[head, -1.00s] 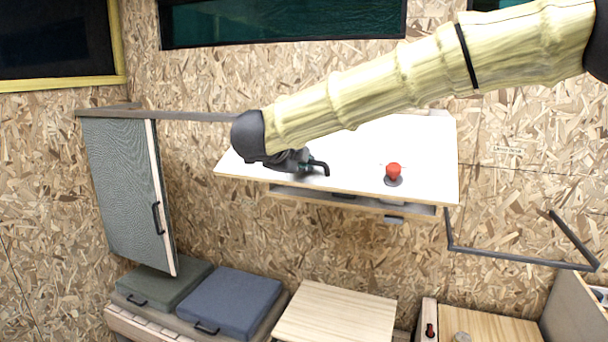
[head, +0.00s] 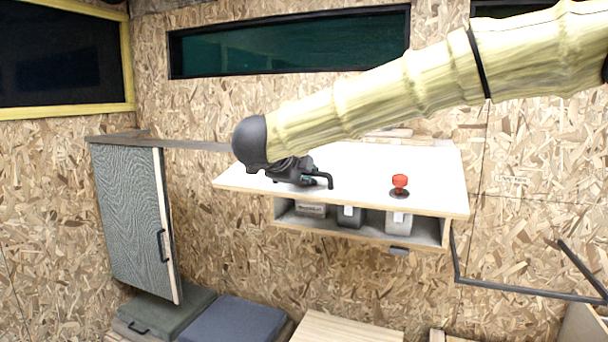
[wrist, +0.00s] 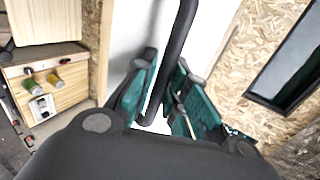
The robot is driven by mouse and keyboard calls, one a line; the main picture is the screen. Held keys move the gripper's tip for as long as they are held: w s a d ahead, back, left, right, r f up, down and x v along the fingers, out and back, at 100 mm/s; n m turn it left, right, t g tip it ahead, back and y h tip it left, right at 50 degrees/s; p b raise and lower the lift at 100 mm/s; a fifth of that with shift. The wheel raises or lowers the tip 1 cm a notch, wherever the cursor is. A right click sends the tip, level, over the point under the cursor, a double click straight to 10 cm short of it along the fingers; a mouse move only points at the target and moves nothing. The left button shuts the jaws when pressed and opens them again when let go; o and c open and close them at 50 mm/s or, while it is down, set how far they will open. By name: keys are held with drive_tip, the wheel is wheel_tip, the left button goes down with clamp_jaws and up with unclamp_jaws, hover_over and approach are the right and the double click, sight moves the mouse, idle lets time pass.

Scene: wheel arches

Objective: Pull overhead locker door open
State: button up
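The overhead locker door (head: 380,172) is a white panel with a wooden edge, swung up and out so that its white face is toward the top. A gap shows beneath it into the locker (head: 447,233). A black bar handle (head: 325,178) is fixed near the door's left part. My gripper (head: 305,178) is at this handle. In the wrist view, the dark handle (wrist: 178,45) runs between the teal fingers of my gripper (wrist: 165,92), which look closed around it. The fingertip contact is partly hidden.
Several grey boxes (head: 350,216) stand inside the locker. A red knob (head: 400,183) is on the door's face. A grey-green panel (head: 130,215) hangs at left. A dark metal frame (head: 530,288) juts out at right. Cushions (head: 235,322) lie below.

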drive_tip(key=shift+o, duration=1.1)
drive_tip(key=v, duration=1.2)
